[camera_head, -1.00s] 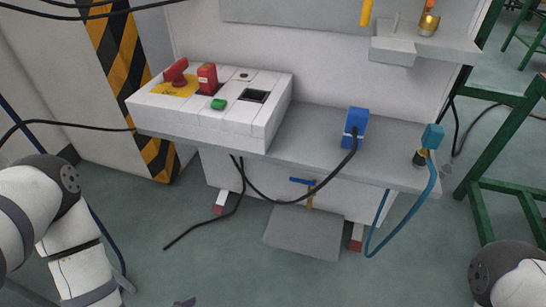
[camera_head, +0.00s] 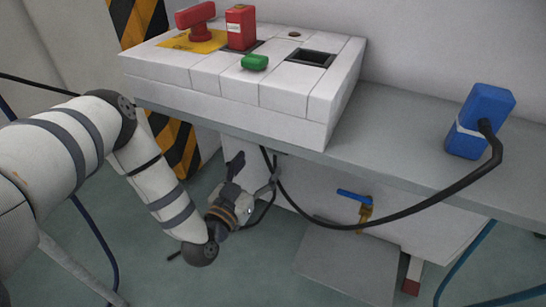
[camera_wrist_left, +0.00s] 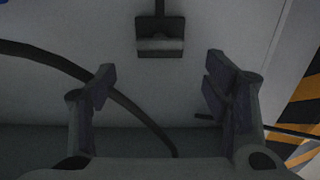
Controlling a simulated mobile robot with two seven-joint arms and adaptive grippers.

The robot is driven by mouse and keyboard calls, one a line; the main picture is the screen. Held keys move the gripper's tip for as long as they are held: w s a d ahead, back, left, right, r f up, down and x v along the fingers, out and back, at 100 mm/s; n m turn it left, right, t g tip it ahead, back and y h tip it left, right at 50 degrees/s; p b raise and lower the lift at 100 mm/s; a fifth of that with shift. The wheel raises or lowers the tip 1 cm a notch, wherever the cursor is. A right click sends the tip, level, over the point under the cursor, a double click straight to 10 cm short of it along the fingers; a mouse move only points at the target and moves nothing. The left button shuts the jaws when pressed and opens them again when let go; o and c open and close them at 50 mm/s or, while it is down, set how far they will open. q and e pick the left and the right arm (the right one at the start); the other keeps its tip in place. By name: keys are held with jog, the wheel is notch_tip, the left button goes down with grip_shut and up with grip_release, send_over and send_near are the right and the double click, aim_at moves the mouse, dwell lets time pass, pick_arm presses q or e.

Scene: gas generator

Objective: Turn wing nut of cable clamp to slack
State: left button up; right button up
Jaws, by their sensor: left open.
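My left gripper (camera_head: 256,172) is below the front edge of the white control box, in front of the cabinet's lower face. In the left wrist view the gripper (camera_wrist_left: 160,78) is open, with nothing between its fingers. A dark grey block (camera_wrist_left: 160,38), which may be the cable clamp, lies just beyond the fingertips, roughly centred between them. A black cable enters it from the top of the picture. I cannot make out a wing nut on it. In the head view the gripper covers that spot. My right gripper is not in view.
The white control box (camera_head: 230,108) with a red handle and green button sits above the gripper on the grey shelf (camera_head: 400,165). A black cable (camera_head: 400,215) hangs from the blue plug (camera_head: 480,120). A blue-handled valve (camera_head: 356,197) is to the right.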

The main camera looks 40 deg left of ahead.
aim_at(270, 150)
pick_arm(q)
jog(key=b+x, duration=0.1)
jog(key=x, duration=0.4)
jog(key=shift+w+f+b, duration=0.2)
jog(key=shift+b, duration=0.1)
jog(key=shift+w+a+r, duration=0.15)
jog(key=shift+w, duration=0.3)
jog(key=c, duration=1.2)
jog(key=shift+o, duration=0.2)
